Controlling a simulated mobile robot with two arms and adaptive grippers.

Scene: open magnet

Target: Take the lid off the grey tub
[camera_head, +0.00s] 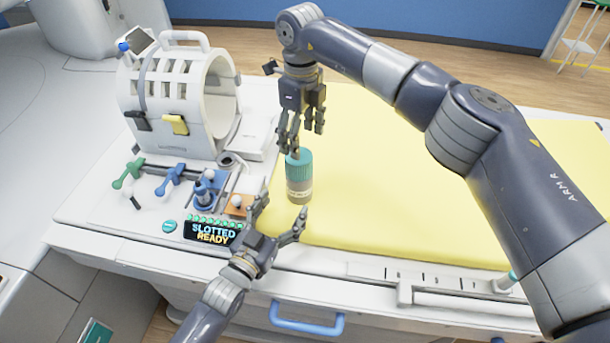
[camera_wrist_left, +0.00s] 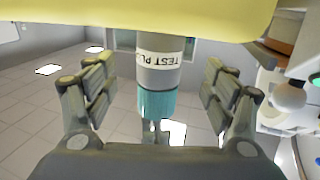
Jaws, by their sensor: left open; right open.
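The grey tub (camera_head: 298,190) stands upright on the edge of the yellow mat, with its teal lid (camera_head: 299,164) on top. In the left wrist view, the tub (camera_wrist_left: 160,75) appears upside down between my open left fingers, with a label partly reading "TEST PLU" and the teal lid (camera_wrist_left: 158,104) on it. My left gripper (camera_head: 283,211) is open just in front of the tub, on its near side; I cannot tell whether it touches. My right gripper (camera_head: 302,135) is open, pointing down, with its fingertips at or just above the lid; contact is unclear.
A white scanner-like ring (camera_head: 185,100) stands at the back left. Green and blue handles, a blue knob and an orange block (camera_head: 238,205) sit left of the tub. A display (camera_head: 213,233) reads "SLOTTED READY". The yellow mat (camera_head: 400,190) is clear to the right.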

